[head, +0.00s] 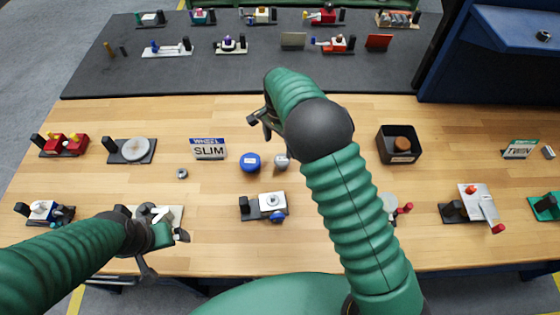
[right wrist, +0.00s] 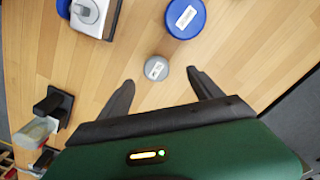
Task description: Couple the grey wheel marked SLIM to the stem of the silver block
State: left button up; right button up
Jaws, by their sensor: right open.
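A small grey wheel (head: 281,161) lies on the wooden bench, right of a blue wheel (head: 250,162). In the right wrist view the grey wheel (right wrist: 157,68) carries a small label, too small to read. My right gripper (right wrist: 160,77) is open and empty; the grey wheel shows between and just beyond its fingertips. In the head view the right gripper (head: 264,120) is partly hidden by its own arm. The silver block (head: 271,202) stands on a dark base, nearer me than the wheels; its round top also shows in the right wrist view (right wrist: 90,12). My left gripper (head: 165,250) is at the front left.
A SLIM sign (head: 208,150) stands left of the blue wheel. A small grey ring (head: 182,173) lies below it. A black bin (head: 400,145) is right of my right arm. Other fixtures stand left and right, and on the dark rear table (head: 200,75).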

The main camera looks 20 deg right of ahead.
aim_at(282, 159)
jog(key=f, duration=0.2)
jog(key=d+f, duration=0.1)
jog(key=f, duration=0.1)
jog(key=shift+w+f, duration=0.15)
jog(key=shift+f, duration=0.1)
jog(key=f+p, duration=0.1)
jog(key=f, duration=0.1)
jog(key=s+f+p, duration=0.1)
jog(key=f, duration=0.1)
jog(key=shift+f, duration=0.3)
jog(key=shift+w+a+f, duration=0.15)
jog(key=shift+w+f, duration=0.05)
jog(key=shift+s+d+r, duration=0.1)
jog(key=shift+d, duration=0.1)
jog(key=c, duration=1.5)
pick_arm(q)
jog(key=shift+w+d+r, duration=0.1)
jog(key=shift+d+r, duration=0.1)
jog(key=shift+r, duration=0.35)
jog(key=shift+w+d+r, duration=0.1)
jog(key=shift+d+r, duration=0.05)
jog(key=shift+r, duration=0.4)
pick_arm(e)
jog(key=shift+a, duration=0.1)
